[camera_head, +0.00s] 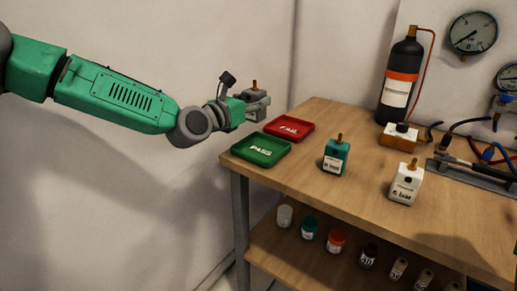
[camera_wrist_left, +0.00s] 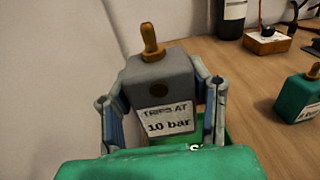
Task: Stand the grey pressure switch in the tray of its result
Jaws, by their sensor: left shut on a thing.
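The grey pressure switch (camera_wrist_left: 158,80) is upright between the fingers of my left gripper (camera_wrist_left: 160,108) in the left wrist view. It has a brass stem on top and a label reading "10 bar". In the head view my left gripper (camera_head: 258,103) is shut on the grey switch, near the table's far left corner, beside the trays. The red FAIL tray (camera_head: 309,138) and the green PASS tray (camera_head: 285,156) lie on the table's left end. Both look empty. In the left wrist view, part of the green tray (camera_wrist_left: 226,134) shows behind the switch. My right gripper is not in view.
A green switch (camera_head: 336,158) and a white switch (camera_head: 405,186) stand on the wooden table (camera_head: 290,185). A black cylinder (camera_head: 398,85) and an orange block (camera_head: 398,137) stand at the back. A rail with hoses (camera_head: 475,172) is at the right. Small jars (camera_head: 310,229) line the lower shelf.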

